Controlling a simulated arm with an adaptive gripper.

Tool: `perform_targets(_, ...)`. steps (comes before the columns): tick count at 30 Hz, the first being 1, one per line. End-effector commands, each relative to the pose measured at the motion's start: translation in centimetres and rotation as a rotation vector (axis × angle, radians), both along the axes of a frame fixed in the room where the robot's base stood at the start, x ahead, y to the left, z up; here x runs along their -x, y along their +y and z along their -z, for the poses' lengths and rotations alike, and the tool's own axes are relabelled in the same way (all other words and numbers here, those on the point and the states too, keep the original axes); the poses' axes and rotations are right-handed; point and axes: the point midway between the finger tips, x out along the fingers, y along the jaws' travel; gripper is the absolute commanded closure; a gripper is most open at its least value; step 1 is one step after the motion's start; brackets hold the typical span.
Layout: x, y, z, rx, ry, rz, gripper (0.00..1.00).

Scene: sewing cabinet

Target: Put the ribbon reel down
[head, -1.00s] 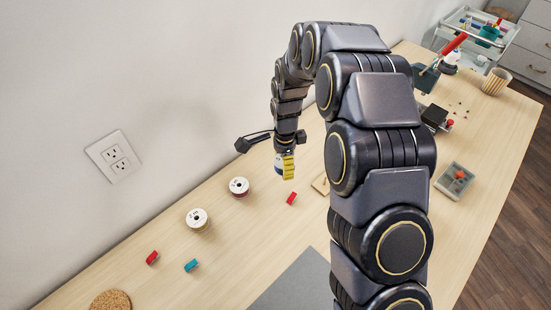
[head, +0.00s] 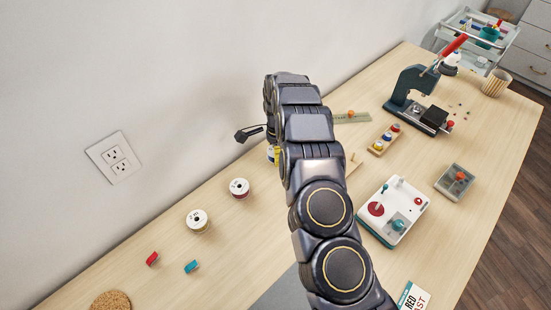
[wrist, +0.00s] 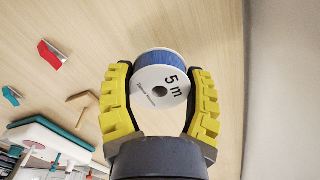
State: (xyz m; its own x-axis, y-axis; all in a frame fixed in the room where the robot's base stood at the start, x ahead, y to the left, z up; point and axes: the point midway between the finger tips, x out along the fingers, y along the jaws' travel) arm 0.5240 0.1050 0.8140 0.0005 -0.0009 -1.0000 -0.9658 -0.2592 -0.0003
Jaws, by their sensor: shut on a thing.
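The ribbon reel (wrist: 160,80) has blue ribbon and a white face marked "5 m" in the wrist view. My gripper (wrist: 160,73) is shut on it, with one yellow finger at each side of the reel. The pale wooden table lies behind the reel in that view; I cannot tell how far above it the reel is. In the head view, my arm hides most of my gripper (head: 275,154), and only a bit of yellow finger shows near the wall.
Two similar reels, (head: 197,219) and (head: 239,187), stand at left. Red (head: 152,258) and teal (head: 191,266) pieces lie nearer, beside a cork coaster (head: 111,300). A white machine (head: 394,211), small tray (head: 456,181) and press (head: 410,95) are at right. The wall borders the left.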

Motion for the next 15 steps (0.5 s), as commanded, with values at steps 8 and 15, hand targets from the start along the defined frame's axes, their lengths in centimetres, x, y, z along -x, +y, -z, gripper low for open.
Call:
perform_targets(8, -0.2, 0.0, 3.4, 0.001, 0.001, 0.001, 0.73)
perform_targets(15, -0.2, 0.0, 3.3, 0.000, 0.000, 0.001, 0.73)
